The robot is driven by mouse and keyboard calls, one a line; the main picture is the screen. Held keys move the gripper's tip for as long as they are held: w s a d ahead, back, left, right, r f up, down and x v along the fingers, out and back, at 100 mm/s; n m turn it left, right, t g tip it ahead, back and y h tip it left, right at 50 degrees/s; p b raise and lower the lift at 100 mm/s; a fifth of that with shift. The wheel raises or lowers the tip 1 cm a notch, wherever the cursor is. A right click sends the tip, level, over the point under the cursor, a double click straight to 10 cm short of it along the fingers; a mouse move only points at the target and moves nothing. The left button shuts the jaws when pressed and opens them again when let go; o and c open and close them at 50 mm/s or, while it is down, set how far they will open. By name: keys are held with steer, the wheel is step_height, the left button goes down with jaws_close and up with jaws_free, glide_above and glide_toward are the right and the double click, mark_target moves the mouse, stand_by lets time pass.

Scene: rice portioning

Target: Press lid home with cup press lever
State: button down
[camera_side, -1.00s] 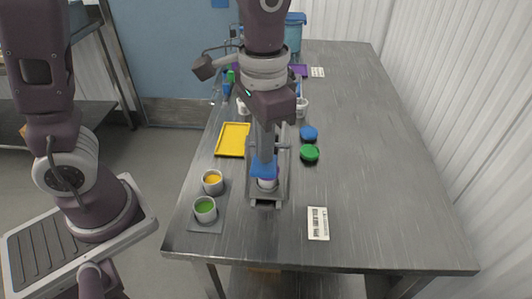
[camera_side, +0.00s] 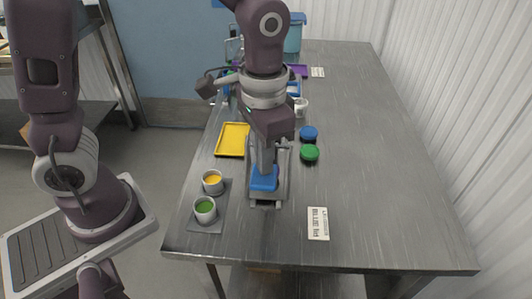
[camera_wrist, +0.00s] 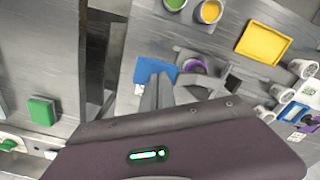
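The cup press (camera_side: 283,180) is a grey metal frame on the table in the side view. Its lever ends in a flat blue pad (camera_side: 264,184), which also shows in the wrist view (camera_wrist: 151,70). My gripper (camera_side: 265,172) points down with its fingertips at the pad, seemingly touching it. The fingers (camera_wrist: 158,88) are close together, and nothing shows between them. A cup with a purple rim (camera_wrist: 196,65) is in the press in the wrist view. The pad and my gripper hide it in the side view, and I cannot tell how its lid sits.
Cups with yellow (camera_side: 212,181) and green (camera_side: 205,207) contents stand left of the press, near a yellow tray (camera_side: 233,139). Blue (camera_side: 309,133) and green (camera_side: 310,152) lids and a label card (camera_side: 318,224) lie to the right.

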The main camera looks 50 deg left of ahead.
steer(key=shift+s+f, duration=0.1)
steer(key=shift+f, duration=1)
stand_by(0.7)
steer(key=shift+w+r, duration=0.2)
steer(key=shift+r, duration=2.3)
steer(key=shift+a+r, duration=0.1)
steer(key=shift+r, duration=0.25)
steer(key=shift+s+a+r, duration=0.1)
steer(key=shift+r, duration=0.05)
steer(key=s+a+r+n+t, duration=0.3)
steer(key=s+a+r+t, duration=0.2)
steer(key=s+a, duration=0.3)
steer(key=s+r, duration=0.1)
steer(key=s, duration=0.3)
steer(key=shift+s+a+r+t, duration=0.2)
steer(key=shift+a+r+t, duration=0.1)
steer(key=shift+a+r, duration=0.05)
